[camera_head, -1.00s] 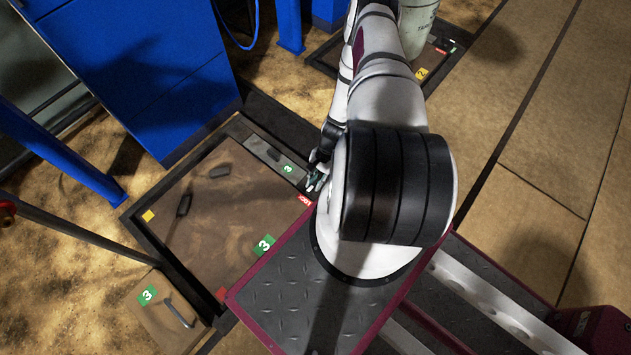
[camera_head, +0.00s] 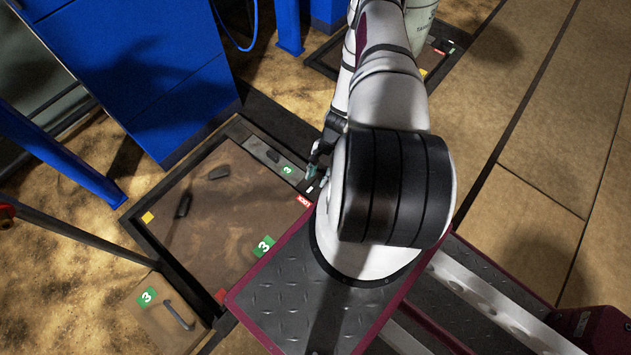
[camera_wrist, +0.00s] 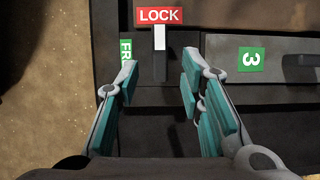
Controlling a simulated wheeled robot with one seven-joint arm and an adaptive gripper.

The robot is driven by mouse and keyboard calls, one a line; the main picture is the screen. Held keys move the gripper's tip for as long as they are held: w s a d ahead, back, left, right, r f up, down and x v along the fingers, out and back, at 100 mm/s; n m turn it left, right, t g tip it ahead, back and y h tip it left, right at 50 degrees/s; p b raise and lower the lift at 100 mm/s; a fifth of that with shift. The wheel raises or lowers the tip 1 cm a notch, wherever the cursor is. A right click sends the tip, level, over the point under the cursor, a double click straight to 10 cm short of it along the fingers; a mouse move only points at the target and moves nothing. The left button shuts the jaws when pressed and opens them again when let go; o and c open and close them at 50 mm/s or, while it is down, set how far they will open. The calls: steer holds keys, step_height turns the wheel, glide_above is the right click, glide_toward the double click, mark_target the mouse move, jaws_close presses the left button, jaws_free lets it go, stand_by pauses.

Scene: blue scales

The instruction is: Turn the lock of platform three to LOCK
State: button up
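The lock of platform three shows in the wrist view as a dark lever (camera_wrist: 159,70) with a white stripe. Its striped end points at the red LOCK label (camera_wrist: 159,15) and appears to reach it. A green label (camera_wrist: 125,50), partly hidden by a finger, is left of the lever. My gripper (camera_wrist: 158,75) is open, one finger on each side of the lever's lower end, with gaps visible. Whether the fingers are at lever height is unclear. In the head view my gripper (camera_head: 314,168) is above the edge of platform three (camera_head: 225,235), near the red label (camera_head: 304,200).
A green "3" label (camera_wrist: 250,59) marks the strip right of the lock. A blue cabinet (camera_head: 130,75) and a blue post (camera_head: 65,155) stand beyond the platform. A hatch with a handle (camera_head: 178,315) is at lower left. Sandy floor is open at right.

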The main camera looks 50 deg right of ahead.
steer(key=v, duration=0.8)
stand_by(0.4)
